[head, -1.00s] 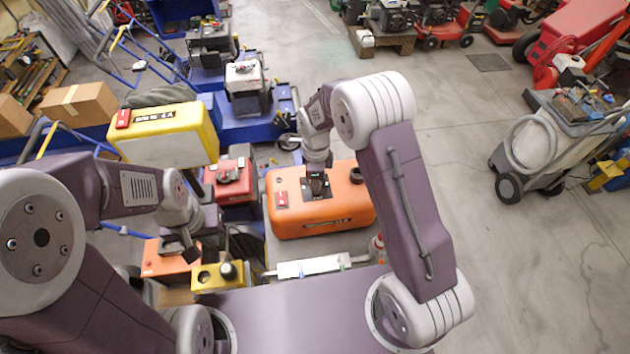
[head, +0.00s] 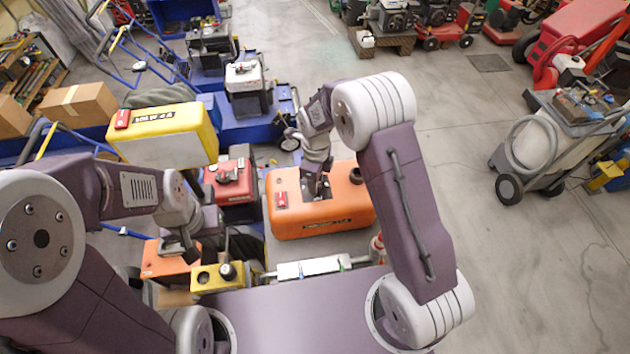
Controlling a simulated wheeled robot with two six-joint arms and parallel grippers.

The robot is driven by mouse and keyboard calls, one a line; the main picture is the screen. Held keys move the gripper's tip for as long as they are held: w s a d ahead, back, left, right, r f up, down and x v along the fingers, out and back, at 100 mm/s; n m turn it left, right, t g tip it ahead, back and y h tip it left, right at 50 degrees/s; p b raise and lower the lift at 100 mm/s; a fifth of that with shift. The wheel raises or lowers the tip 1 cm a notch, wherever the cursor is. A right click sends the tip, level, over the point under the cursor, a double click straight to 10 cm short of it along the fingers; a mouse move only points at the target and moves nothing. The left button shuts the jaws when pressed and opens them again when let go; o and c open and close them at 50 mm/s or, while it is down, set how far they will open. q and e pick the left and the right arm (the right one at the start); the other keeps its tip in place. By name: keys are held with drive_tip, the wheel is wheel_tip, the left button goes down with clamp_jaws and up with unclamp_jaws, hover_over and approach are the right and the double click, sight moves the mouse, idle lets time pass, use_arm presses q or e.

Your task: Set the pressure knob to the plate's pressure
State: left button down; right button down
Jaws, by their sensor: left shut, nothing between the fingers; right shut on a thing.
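The orange aerator housing (head: 300,230) stands at the centre. It has a red tag (head: 281,200) on its top left, a dark round cap (head: 356,176) on its right and a dark label strip (head: 322,224) on its front; the print is too small to read. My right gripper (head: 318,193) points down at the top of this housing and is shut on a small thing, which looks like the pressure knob. The fingers hide the knob and its setting. My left gripper (head: 192,254) is shut and empty, above the small orange and yellow boxes to the left.
A yellow housing (head: 180,140) with dark lettering stands at the left back. A yellow box (head: 207,278) with a black knob (head: 227,271) and a white bar (head: 310,267) lie in front. Red and blue machines crowd the back left. Open floor (head: 470,220) lies to the right.

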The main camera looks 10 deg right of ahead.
drive_tip(key=c, duration=1)
unclamp_jaws()
drive_tip(key=shift+d, duration=0.1)
drive_tip(key=shift+c, duration=0.2)
drive_tip(key=shift+r, duration=0.15)
wheel_tip(320, 180, up, 9)
drive_tip(key=b, duration=0.2)
drive_tip(key=shift+s+d, duration=0.1)
